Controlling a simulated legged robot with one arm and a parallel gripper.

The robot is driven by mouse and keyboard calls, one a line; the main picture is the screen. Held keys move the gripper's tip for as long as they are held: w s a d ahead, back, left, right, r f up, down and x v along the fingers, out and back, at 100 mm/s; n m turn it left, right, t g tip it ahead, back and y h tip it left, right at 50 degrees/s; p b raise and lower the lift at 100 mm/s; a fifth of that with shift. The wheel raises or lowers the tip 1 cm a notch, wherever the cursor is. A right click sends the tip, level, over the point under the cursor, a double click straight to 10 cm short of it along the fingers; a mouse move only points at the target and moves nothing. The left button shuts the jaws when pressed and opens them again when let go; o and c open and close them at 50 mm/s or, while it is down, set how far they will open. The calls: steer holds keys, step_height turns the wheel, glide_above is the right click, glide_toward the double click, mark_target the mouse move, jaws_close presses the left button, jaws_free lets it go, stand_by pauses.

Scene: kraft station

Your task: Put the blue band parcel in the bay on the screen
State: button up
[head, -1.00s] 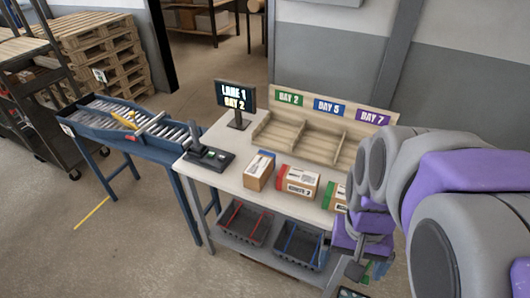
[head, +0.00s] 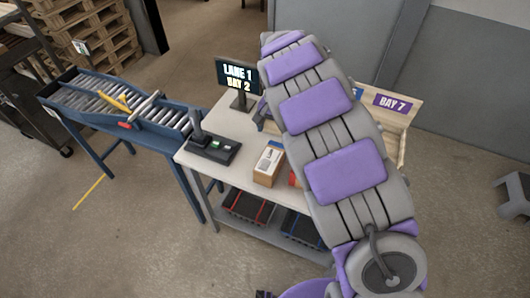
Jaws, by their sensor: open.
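The blue band parcel (head: 264,174) is a small brown box with a white label on top. It stands on the light worktop, just left of my arm. A bit of blue shows at its far edge. The screen (head: 237,75) reads "LANE 1" and "BAY 2". The bay rack (head: 398,122) stands at the back of the worktop. Its "BAY 7" sign shows, but my arm covers the BAY 2 sign and most of the compartments. My gripper is hidden behind my arm, so its jaws do not show.
A red-banded parcel (head: 293,179) is mostly hidden by my arm. A dark control box (head: 213,148) sits at the worktop's left. A roller conveyor (head: 85,97) adjoins on the left. Dark bins (head: 249,207) are on the lower shelf. A grey step stool (head: 514,196) stands at right.

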steer(key=w+a+f, duration=0.1)
steer(key=a, duration=0.1)
steer(key=b, duration=0.2)
glide_toward(270, 157)
steer(key=f, duration=0.7)
steer(key=shift+w+a, duration=0.1)
steer(key=shift+w, duration=0.25)
steer(key=shift+s+d+f, duration=0.15)
steer(key=shift+d+f, duration=0.45)
steer(key=shift+f, duration=0.05)
steer(key=f, duration=0.1)
steer(key=f+b, duration=0.1)
steer(key=f, duration=0.1)
steer(key=shift+s+f, duration=0.25)
steer(key=shift+f, duration=0.05)
steer(key=shift+a+f, duration=0.2)
steer(key=shift+f, duration=0.15)
steer(key=shift+a, duration=0.4)
steer(key=shift+d+r, duration=0.1)
steer(key=shift+d, duration=0.4)
steer(key=c, duration=0.7)
steer(key=shift+a, duration=0.35)
steer(key=c, duration=0.6)
steer(key=shift+d, duration=0.1)
